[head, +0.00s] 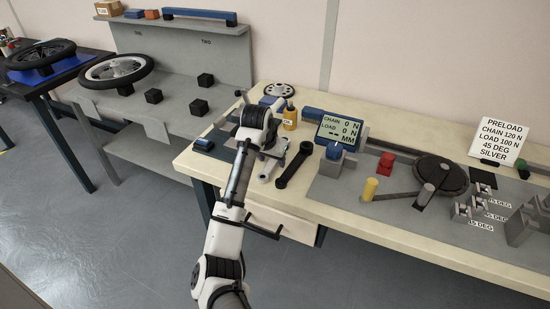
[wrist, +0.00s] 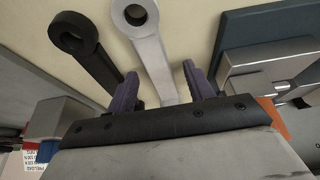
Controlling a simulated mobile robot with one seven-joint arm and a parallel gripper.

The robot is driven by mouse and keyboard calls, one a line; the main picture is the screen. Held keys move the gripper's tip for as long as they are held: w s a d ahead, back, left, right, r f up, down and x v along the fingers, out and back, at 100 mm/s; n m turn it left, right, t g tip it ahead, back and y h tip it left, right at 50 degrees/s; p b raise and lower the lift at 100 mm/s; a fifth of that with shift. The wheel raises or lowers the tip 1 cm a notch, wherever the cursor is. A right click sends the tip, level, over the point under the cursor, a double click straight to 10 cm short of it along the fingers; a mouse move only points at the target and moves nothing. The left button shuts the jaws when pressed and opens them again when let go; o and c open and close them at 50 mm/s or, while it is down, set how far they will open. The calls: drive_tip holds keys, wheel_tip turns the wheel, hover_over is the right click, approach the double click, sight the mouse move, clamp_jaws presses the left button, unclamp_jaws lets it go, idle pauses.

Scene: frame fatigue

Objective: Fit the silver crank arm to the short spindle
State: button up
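The silver crank arm (head: 267,173) lies on the bench, partly hidden by my arm in the head view. In the wrist view the silver crank arm (wrist: 149,42) shows its ring end beyond the fingers, and its shank runs back between them. My gripper (wrist: 160,85) is open, with a gap on both sides of the shank. In the head view my gripper (head: 269,155) is over the bench's left part, its fingers hard to make out. I cannot tell which part is the short spindle.
A black crank arm (head: 293,166) lies close beside the silver one and shows in the wrist view (wrist: 85,50). A load display (head: 339,130), a yellow bottle (head: 290,118) and a toothed ring (head: 279,90) stand nearby. A preload sign (head: 499,140) stands at the right.

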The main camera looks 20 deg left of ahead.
sight(270, 164)
clamp_jaws()
drive_tip(key=shift+r, duration=0.1)
drive_tip(key=shift+r, duration=0.4)
drive_tip(key=shift+b+v, duration=0.8)
drive_tip(key=shift+v, duration=0.45)
drive_tip(key=s, duration=1.7)
drive_tip(key=shift+d+r, duration=0.1)
drive_tip(key=shift+r, duration=0.05)
